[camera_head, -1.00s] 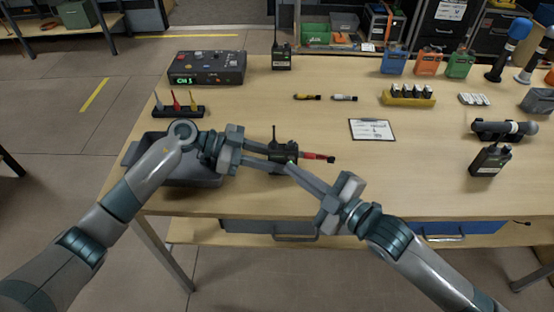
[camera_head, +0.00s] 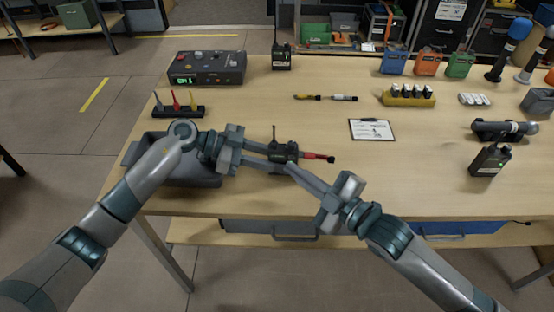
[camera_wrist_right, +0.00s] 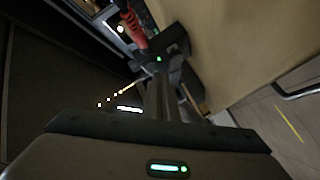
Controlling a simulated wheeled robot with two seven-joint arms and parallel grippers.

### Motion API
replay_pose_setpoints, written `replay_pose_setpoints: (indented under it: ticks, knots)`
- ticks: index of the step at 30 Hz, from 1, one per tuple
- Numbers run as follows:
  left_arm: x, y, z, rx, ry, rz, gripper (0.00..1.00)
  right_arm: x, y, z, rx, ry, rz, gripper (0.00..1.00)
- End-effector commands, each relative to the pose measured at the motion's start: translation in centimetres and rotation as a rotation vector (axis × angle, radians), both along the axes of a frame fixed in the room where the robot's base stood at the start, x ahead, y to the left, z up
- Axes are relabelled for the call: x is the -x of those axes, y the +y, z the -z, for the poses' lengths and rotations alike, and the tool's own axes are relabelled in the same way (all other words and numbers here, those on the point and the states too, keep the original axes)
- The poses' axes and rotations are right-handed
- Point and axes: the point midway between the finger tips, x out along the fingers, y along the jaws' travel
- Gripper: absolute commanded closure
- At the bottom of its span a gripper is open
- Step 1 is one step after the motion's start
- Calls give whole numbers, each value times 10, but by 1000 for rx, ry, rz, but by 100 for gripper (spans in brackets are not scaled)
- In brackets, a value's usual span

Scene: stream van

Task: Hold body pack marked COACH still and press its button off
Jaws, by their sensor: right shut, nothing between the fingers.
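A dark body pack (camera_head: 283,152) with a short upright antenna stands near the front left of the table. Its marking is too small to read. My left gripper (camera_head: 270,154) reaches in from the left with its fingers on either side of the pack, shut on it. My right gripper (camera_head: 291,166) is shut and empty, its tips at the pack's lower front, touching or very close. In the right wrist view, a small green light shows on the dark pack (camera_wrist_right: 172,42) by the fingertips. The pack's button cannot be made out.
A red-ended rod (camera_head: 318,156) sticks out right of the pack. A grey bin (camera_head: 198,180) lies under my left arm. Another radio pack (camera_head: 490,160) stands at right, one (camera_head: 282,56) at the back. A clipboard (camera_head: 371,130) lies mid-table; bare table surrounds it.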

Motion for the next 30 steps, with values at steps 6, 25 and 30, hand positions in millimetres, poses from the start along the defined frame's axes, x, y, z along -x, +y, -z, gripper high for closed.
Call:
replay_pose_setpoints:
  ticks: [6,25,30]
  knots:
    - [0,0,-1,1,-1,0,98,-6,0,-1,1,-1,0,100]
    - [0,0,-1,1,-1,0,98,-9,0,0,0,0,0,100]
    - [0,0,-1,1,-1,0,98,-11,0,0,0,0,0,100]
